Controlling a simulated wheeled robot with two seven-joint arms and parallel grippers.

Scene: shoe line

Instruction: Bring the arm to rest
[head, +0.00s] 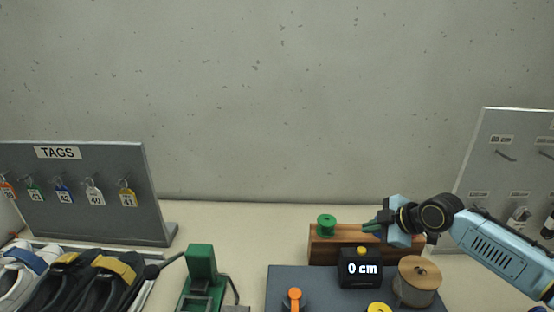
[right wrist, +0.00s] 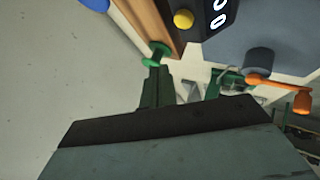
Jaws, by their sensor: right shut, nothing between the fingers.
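My right gripper (head: 370,227) is shut and empty, reaching in from the right with its fingers pointing left. It is above the wooden block (head: 350,252), just right of the green spool (head: 326,226) that stands on the block. In the head view a small gap shows between fingertips and spool. In the right wrist view the green spool (right wrist: 157,55) appears just beyond the dark green fingers (right wrist: 155,88); I cannot tell there whether they touch. My left gripper is not in view.
The tag board (head: 90,200) and shoes (head: 85,280) are at left, a green device (head: 201,270) nearer the middle. A pegboard (head: 505,165) stands at right.

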